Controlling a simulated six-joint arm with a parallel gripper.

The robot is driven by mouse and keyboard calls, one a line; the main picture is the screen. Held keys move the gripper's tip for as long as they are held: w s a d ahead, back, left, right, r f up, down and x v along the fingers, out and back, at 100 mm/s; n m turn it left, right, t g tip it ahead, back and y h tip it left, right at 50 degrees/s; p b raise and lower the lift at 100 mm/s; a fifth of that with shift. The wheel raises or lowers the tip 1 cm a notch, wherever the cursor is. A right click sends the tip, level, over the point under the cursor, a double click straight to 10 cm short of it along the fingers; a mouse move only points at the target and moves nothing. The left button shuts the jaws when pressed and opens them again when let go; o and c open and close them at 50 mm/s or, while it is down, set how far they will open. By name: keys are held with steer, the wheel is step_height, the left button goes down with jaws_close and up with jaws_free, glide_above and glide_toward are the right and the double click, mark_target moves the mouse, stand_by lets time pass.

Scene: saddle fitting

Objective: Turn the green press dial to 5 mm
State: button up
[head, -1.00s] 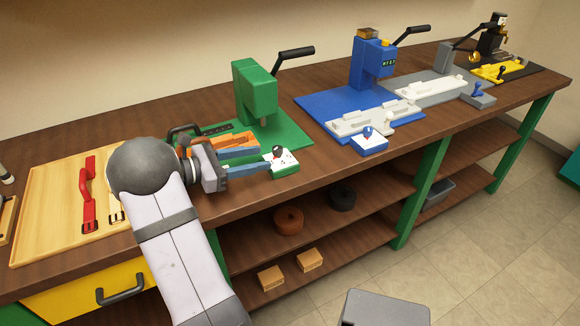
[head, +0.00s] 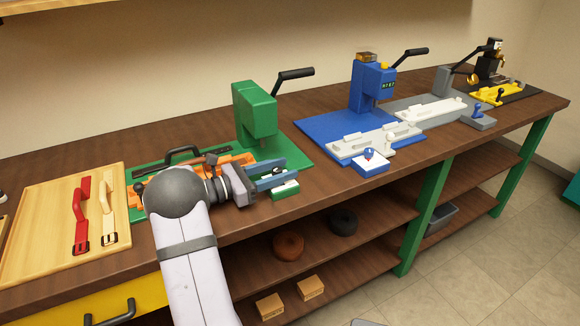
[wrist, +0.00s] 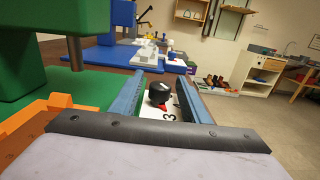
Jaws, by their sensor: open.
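The green press (head: 255,115) stands on its green base at the back of the bench. Its dial box (head: 285,190), green with a white top, sits at the base's front right corner. In the wrist view the black dial knob (wrist: 159,92) has a red pointer beneath it, on a white face (wrist: 151,112). A digit 3 shows near the pointer; the exact setting cannot be told. My gripper (head: 276,174) is open, its blue fingers reaching over the dial box. In the wrist view my gripper (wrist: 160,90) has a finger on each side of the knob, with gaps.
An orange fixture (head: 235,160) and a black handle (head: 182,153) lie left of the press. A wooden board (head: 65,235) with red and cream straps is further left. The blue press (head: 370,85) and its white-topped dial box (head: 370,165) stand to the right.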

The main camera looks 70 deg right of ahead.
mark_target(273, 173)
steer(key=shift+x, duration=1.5)
steer(key=c, duration=1.1)
steer(key=shift+o, duration=0.2)
steer(key=shift+w+d+n+t+h, duration=0.15)
steer(key=shift+w+n+t+h, duration=0.1)
steer(key=shift+n+t+h, duration=0.6)
steer(key=shift+w+d+n+t+h, duration=0.2)
steer(key=shift+n+t+h, duration=0.4)
steer(key=shift+t, duration=0.45)
steer(key=o, duration=1.1)
steer(key=shift+c, duration=0.2)
steer(key=shift+a, duration=0.1)
steer(key=shift+b+v, duration=0.55)
steer(key=shift+v, duration=3.1)
